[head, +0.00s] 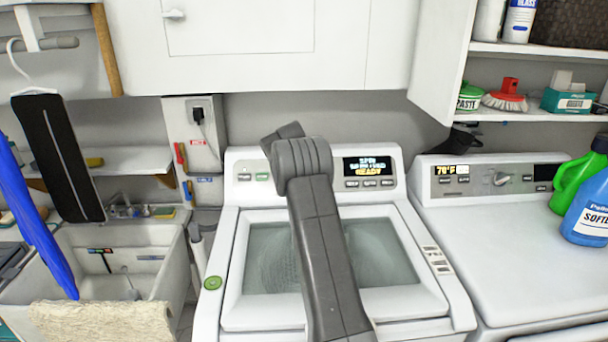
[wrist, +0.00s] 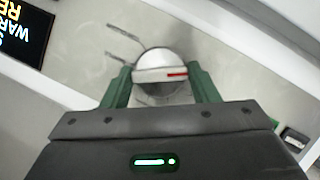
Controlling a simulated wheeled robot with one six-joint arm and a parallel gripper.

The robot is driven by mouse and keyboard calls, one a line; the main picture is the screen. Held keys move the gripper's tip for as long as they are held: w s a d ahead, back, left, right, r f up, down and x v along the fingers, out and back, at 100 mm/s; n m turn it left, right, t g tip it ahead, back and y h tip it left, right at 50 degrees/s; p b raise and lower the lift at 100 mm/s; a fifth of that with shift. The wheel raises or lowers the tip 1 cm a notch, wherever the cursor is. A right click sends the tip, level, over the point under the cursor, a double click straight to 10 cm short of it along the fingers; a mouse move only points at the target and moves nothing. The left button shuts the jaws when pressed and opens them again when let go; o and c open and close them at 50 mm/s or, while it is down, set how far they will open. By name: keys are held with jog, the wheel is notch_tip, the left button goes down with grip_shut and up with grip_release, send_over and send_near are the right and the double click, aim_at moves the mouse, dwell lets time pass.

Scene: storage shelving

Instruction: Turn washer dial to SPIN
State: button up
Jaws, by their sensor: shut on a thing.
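The washer (head: 236,262) stands in the middle of the head view, with a glass lid and a control panel at the back. Its dial (wrist: 161,62) is a round silver knob with a red mark, seen in the wrist view. My gripper (wrist: 162,78) is shut on the dial, one green finger on each side. In the head view my arm hides the dial and the gripper's fingertips. The washer's display (head: 367,165) is lit; its last line reads READY, and the lines above are too small to read surely. Part of the display shows in the wrist view (wrist: 22,30).
A dryer (head: 470,225) stands to the right, with a green bottle (head: 572,180) and a blue softener bottle (head: 588,212) on it. A sink (head: 150,245) is at the left. A white cabinet (head: 330,45) hangs above the washer, and an open cabinet door (head: 437,60) juts out at right.

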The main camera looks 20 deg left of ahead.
dwell(0.4)
jog(key=o, duration=1)
jog(key=shift+c, duration=0.2)
jog(key=shift+r, duration=0.15)
jog(key=b+v, duration=0.2)
jog(key=v, duration=1.1)
jog(key=shift+s+r+b, duration=0.2)
jog(key=shift+s+b, duration=0.05)
jog(key=shift+b, duration=0.15)
jog(key=shift+f, duration=0.1)
jog(key=p+x, duration=0.2)
jog(key=x, duration=1.1)
jog(key=shift+w+f+p, duration=0.25)
jog(key=shift+w+p, duration=0.05)
jog(key=shift+p, duration=0.1)
